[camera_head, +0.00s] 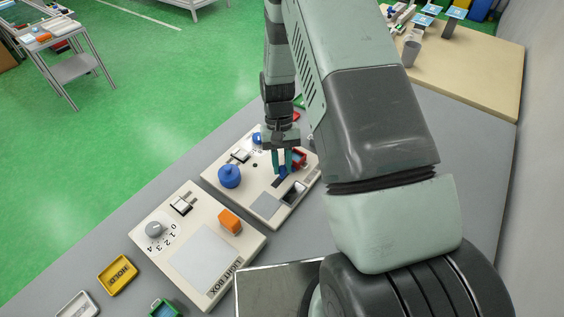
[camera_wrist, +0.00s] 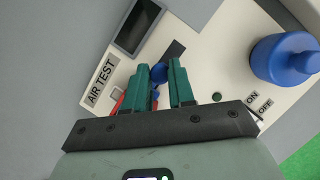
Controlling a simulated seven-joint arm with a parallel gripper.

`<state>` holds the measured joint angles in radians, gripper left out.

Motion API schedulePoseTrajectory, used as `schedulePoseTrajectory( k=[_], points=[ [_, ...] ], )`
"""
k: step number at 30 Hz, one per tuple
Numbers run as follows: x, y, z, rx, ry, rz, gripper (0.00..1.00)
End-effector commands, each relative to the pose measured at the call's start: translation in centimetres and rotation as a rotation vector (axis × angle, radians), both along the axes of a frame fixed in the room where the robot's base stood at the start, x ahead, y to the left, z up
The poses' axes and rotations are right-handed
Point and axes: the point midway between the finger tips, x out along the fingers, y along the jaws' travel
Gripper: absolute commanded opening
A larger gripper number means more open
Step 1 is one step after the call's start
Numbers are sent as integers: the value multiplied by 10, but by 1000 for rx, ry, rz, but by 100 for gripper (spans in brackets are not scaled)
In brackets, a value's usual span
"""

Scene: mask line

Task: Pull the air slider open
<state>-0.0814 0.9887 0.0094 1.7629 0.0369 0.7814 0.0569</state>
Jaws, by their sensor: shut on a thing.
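The air slider is a small round blue knob (camera_wrist: 160,72) at a dark slot (camera_wrist: 174,50) in the pale AIR TEST panel (camera_wrist: 215,65). In the head view the knob (camera_head: 283,172) shows low between the fingertips, partly hidden. My gripper (camera_head: 283,160) points down over the panel. Its two green fingers (camera_wrist: 163,75) stand on either side of the knob and are shut on it.
A large blue knob (camera_head: 229,176) stands on the same panel, near the ON/OFF label. A red part (camera_head: 301,157) is close beside the fingers. The LIGHTBOX panel (camera_head: 165,215) with an orange block (camera_head: 230,221) lies nearer. A yellow HOLD tray (camera_head: 118,275) is at lower left.

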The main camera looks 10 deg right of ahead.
Motion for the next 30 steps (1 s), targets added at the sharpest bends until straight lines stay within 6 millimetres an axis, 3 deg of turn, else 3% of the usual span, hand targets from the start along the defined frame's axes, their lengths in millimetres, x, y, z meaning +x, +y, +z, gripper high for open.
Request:
schedulePoseTrajectory(
  k=[8, 15, 16, 20, 30],
  points=[
    [-22, 22, 1, 1, 3, 2, 0],
    [-25, 25, 0, 3, 6, 1, 0],
    [-25, 25, 0, 3, 7, 1, 25],
    [-25, 25, 0, 3, 7, 1, 45],
    [-22, 23, 2, 1, 1, 1, 48]
  ],
)
